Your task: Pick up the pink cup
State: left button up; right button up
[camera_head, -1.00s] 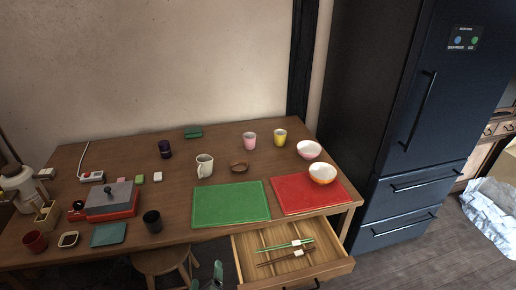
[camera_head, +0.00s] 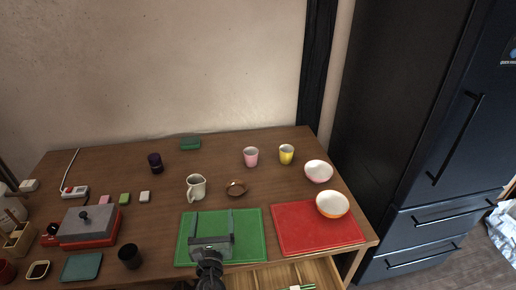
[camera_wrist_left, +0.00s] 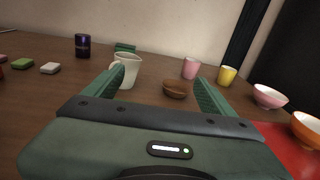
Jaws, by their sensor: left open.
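The pink cup (camera_head: 251,157) stands upright toward the back of the wooden table, left of the yellow cup (camera_head: 286,154). In the left wrist view the pink cup (camera_wrist_left: 190,68) is farther off, beyond the right finger. My left gripper (camera_head: 212,222) is over the green mat (camera_head: 252,241), with its two fingers spread apart and nothing between them. It is well short of the pink cup and to its left. The right gripper does not show in either view.
Two bowls, one pink and white (camera_head: 318,172), one orange and white (camera_head: 332,205), are at the right by the red mat (camera_head: 300,236). The open drawer (camera_head: 270,278) is in front.

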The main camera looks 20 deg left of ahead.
aim_at(250, 154)
jog(key=i, duration=1.05)
